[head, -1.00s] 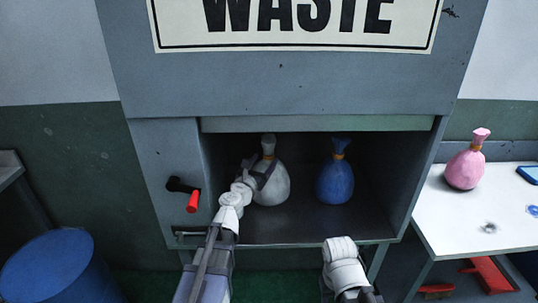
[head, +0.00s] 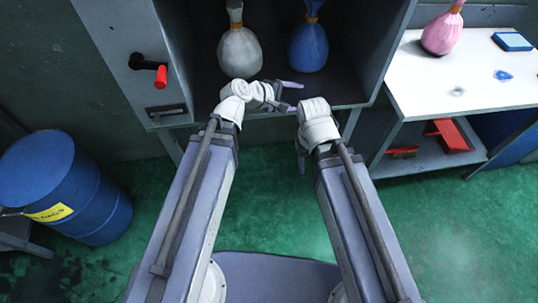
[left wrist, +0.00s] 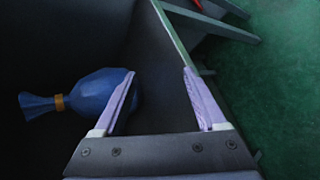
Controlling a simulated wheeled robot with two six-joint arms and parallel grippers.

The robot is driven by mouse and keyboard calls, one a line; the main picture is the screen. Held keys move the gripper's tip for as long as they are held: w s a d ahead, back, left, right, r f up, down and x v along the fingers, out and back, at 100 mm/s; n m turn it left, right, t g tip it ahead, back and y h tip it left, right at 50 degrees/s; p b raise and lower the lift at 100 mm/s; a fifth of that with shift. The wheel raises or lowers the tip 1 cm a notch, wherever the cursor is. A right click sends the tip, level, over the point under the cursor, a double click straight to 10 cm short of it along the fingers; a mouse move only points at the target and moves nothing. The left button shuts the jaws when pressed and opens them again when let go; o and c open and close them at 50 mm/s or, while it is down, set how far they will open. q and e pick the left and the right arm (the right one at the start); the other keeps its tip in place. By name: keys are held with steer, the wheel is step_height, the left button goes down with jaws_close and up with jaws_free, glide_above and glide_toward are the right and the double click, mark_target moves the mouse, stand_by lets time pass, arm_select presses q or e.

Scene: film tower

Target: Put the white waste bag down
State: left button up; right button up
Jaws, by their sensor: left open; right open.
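The white waste bag (head: 240,52) stands upright on the floor of the open waste compartment (head: 270,88), on the left side, its top cut off by the picture edge. My left gripper (head: 290,96) is open and empty at the compartment's front edge, in front of the bags and apart from the white one. In the left wrist view its two fingers (left wrist: 159,72) are spread with nothing gripped between them; the white bag is out of that view. My right gripper (head: 301,160) points down below the compartment edge, mostly hidden behind its own wrist, open and holding nothing visible.
A blue bag (head: 308,46) stands right of the white one; it also shows behind a finger in the left wrist view (left wrist: 90,92). A pink bag (head: 442,34) stands on the white table (head: 450,78). A red-handled lever (head: 150,68) is left of the opening. A blue barrel (head: 62,185) stands at left.

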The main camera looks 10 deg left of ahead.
arm_select(q)
steer(key=s+d+f+m+g+y, duration=0.1)
steer(key=s+f+m+g+y, duration=0.2)
steer(key=s+f+m+g, duration=0.35)
steer(key=s+a+f+m+g+y, duration=0.2)
steer(key=s+a+m+y, duration=0.3)
steer(key=s+m, duration=0.4)
steer(key=shift+s+a+f+m+y, duration=0.4)
steer(key=shift+s+f+y, duration=0.25)
steer(key=shift+y, duration=0.15)
steer(key=shift+c, duration=0.4)
